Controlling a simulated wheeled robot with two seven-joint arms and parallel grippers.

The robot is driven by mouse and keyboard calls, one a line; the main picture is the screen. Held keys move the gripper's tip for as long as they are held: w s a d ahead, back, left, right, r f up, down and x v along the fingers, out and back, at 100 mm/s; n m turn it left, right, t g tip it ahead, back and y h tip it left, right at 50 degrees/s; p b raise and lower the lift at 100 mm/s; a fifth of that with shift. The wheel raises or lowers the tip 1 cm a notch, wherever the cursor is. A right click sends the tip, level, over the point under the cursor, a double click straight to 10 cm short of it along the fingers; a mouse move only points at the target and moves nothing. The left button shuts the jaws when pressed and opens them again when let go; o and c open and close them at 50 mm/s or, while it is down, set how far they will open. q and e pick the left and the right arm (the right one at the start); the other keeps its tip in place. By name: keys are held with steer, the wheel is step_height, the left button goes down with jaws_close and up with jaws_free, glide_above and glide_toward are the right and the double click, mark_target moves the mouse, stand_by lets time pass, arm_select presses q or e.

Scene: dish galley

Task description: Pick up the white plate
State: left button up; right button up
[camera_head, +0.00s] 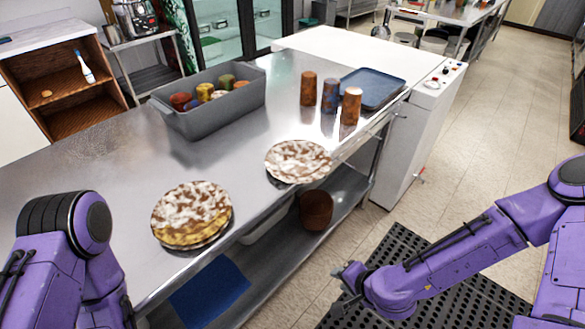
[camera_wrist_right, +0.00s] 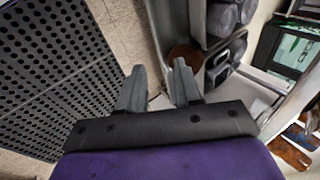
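A whitish plate with brown patches (camera_head: 298,161) lies near the front edge of the metal counter, right of centre. A second stack of plates (camera_head: 191,213), patchy white and brown with a yellowish edge, lies nearer on the left; I cannot tell for sure which is the white plate. My right gripper (camera_head: 347,280) is off the counter, above the floor, low and to the right of both. In the right wrist view its fingers (camera_wrist_right: 160,78) are apart with nothing between them. My left arm shows at lower left, but its gripper is out of view.
A grey bin (camera_head: 186,122) with several coloured cups stands behind the plates. Three cups (camera_head: 308,88) and a blue tray (camera_head: 372,80) are at the counter's far right. Below, the shelf holds a brown pot (camera_head: 316,210) and a blue item (camera_head: 210,292). A black mat (camera_head: 465,298) covers the floor.

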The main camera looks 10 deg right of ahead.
steer(key=w+r+m+t+y+b, duration=0.15)
steer(key=w+r+t, duration=0.25)
steer(key=w+r, duration=0.6)
steer(key=t+y, duration=0.1)
steer(key=t, duration=0.2)
glide_toward(318, 178)
steer(key=b+x, duration=0.1)
steer(key=x, duration=0.8)
steer(key=shift+w+f+m+b, duration=0.2)
steer(key=shift+w+m+b, duration=0.1)
steer(key=shift+w+m, duration=0.05)
steer(key=shift+s, duration=0.1)
steer(key=shift+c, duration=0.6)
steer(key=shift+a+r, duration=0.1)
jaws_close()
